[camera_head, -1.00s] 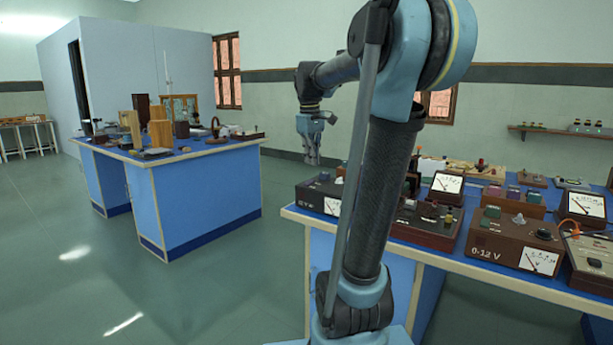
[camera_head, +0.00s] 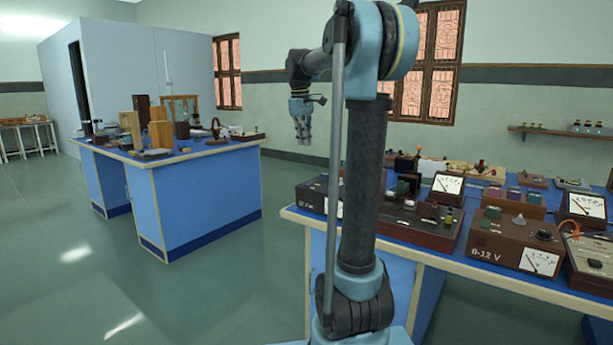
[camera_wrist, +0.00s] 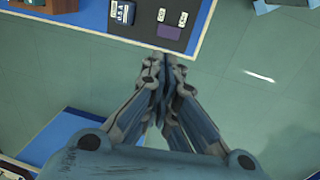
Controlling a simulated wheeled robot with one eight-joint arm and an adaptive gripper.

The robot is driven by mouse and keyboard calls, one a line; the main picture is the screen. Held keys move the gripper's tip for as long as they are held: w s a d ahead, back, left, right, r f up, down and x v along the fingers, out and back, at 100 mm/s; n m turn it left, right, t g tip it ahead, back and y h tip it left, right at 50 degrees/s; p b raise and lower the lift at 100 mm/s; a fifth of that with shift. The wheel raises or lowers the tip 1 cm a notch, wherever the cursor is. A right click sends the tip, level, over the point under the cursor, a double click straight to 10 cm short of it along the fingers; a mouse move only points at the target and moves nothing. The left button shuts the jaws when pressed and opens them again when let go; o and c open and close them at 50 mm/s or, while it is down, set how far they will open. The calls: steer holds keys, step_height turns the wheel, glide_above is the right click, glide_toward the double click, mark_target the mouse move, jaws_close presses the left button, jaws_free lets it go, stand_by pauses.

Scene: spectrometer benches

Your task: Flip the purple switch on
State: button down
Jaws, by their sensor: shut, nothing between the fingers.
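In the wrist view a purple block (camera_wrist: 171,32), which looks like the purple switch, sits on a dark box (camera_wrist: 150,40) near the bench edge. I cannot tell whether it is on or off. My gripper (camera_wrist: 167,62) is shut and empty, its fingertips apart from the block and pictured just below it, over the floor. In the head view my gripper (camera_head: 302,140) hangs pointing down, above and left of a black meter box (camera_head: 313,194) at the right bench's left end. A second purple block (camera_head: 512,195) stands farther right on that bench.
The right bench (camera_head: 480,275) is crowded with a 0-12 V meter box (camera_head: 515,240), dial meters (camera_head: 446,184) and a brown panel (camera_head: 420,222). Another blue bench (camera_head: 205,205) with instruments stands at left. The floor (camera_head: 85,260) between them is clear.

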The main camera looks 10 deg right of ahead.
mark_target(309, 183)
steer(key=shift+f, duration=0.15)
steer(key=f, duration=0.4)
steer(key=w+d+f, duration=0.1)
steer(key=f, duration=0.8)
steer(key=shift+w+d+f, duration=0.15)
steer(key=shift+f, duration=0.15)
steer(key=shift+f, duration=0.1)
